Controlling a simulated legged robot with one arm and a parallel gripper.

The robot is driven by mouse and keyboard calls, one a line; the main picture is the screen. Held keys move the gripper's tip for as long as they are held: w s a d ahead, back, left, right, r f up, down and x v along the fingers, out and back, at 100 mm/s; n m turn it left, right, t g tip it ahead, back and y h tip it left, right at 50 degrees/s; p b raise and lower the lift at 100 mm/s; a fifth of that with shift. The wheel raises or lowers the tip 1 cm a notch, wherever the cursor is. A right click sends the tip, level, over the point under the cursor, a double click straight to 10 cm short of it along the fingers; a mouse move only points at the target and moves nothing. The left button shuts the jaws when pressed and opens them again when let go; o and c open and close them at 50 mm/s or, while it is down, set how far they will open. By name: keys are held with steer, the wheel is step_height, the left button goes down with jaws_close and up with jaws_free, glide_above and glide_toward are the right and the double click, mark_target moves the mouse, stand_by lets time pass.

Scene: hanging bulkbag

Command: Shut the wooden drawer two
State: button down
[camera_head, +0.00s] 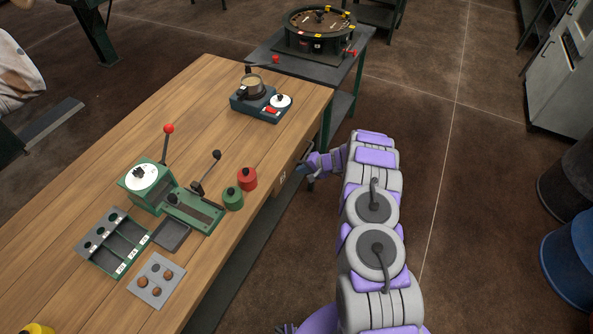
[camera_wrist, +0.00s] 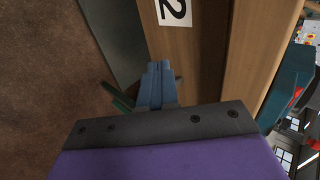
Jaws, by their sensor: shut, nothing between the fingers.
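The wooden drawer two (camera_head: 286,181) is under the right edge of the wooden table in the head view, with a dark handle on its front. In the wrist view its wooden front (camera_wrist: 190,60) fills the upper middle, with a white label reading 2. How far it stands out cannot be told. My gripper (camera_head: 306,171) is right beside the drawer front, at the handle. In the wrist view my gripper (camera_wrist: 158,72) has its blue-grey fingers together, with nothing between them, pointing along the drawer front. Whether they touch it is unclear; the handle is largely hidden there.
A dark side table (camera_head: 345,72) with a round tray stands behind. The floor to the right is clear up to blue barrels (camera_head: 570,265).

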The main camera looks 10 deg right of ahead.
steer(key=w+d+p+v, duration=0.1)
steer(key=p+v, duration=0.1)
steer(key=v, duration=0.8)
steer(key=s+a+r+n+g+y, duration=0.1)
steer(key=s+a+r+n, duration=0.15)
steer(key=a+r, duration=0.45)
steer(key=s+a+r+n+g+y, duration=0.1)
steer(key=s+a+r+g, duration=0.2)
steer(key=r, duration=0.6)
steer(key=s+a+r+n+g+h, duration=0.15)
steer(key=s+a+r, duration=0.45)
steer(key=s+r, duration=0.6)
steer(key=s+d+r+n+g+h, duration=0.1)
steer(key=s+r+h, duration=0.15)
steer(key=s, duration=0.55)
steer(key=s+r+n+g+h, duration=0.1)
steer(key=s+r, duration=0.3)
steer(key=s, duration=0.4)
steer(key=s+d+h, duration=0.2)
steer(key=s+d, duration=0.2)
steer(key=s, duration=0.4)
steer(key=s+d+r+h, duration=0.1)
steer(key=s+d+h, duration=0.1)
steer(key=s+d, duration=0.3)
steer(key=s, duration=0.4)
steer(key=shift+s+d+h, duration=0.25)
steer(key=shift+h, duration=0.15)
steer(key=shift+w+r, duration=0.1)
steer(key=shift+w, duration=0.05)
